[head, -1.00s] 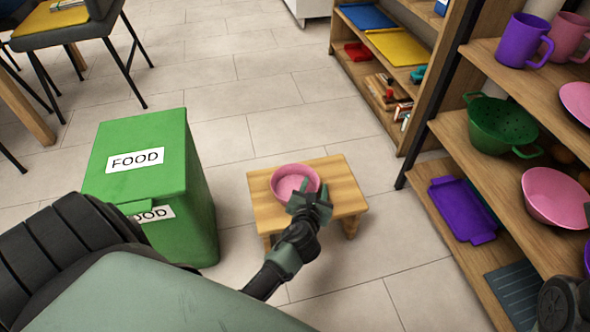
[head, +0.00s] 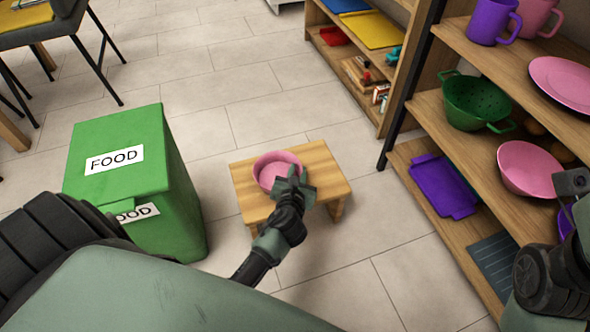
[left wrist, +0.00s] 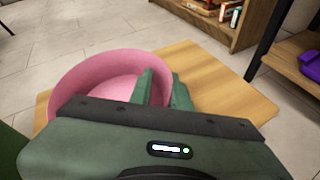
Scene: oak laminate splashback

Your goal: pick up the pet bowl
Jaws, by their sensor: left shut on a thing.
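The pink pet bowl (head: 270,172) is at a small wooden stool (head: 323,167), over the left part of its top. I cannot tell whether its base touches the stool. My left gripper (head: 294,181) is shut on the near right side of the bowl's rim. In the left wrist view, the bowl (left wrist: 95,78) shows at left, with its rim between the two green fingers (left wrist: 164,88); the gripper body hides its near part. At the head view's right edge, part of my right arm shows, with its jaws not clear.
A green bin (head: 120,160) labelled FOOD stands left of the stool. A wooden shelf (head: 490,75) at right holds mugs, a green colander (head: 478,102), a pink bowl (head: 527,168) and a purple tray (head: 443,186). Tiled floor behind the stool is clear.

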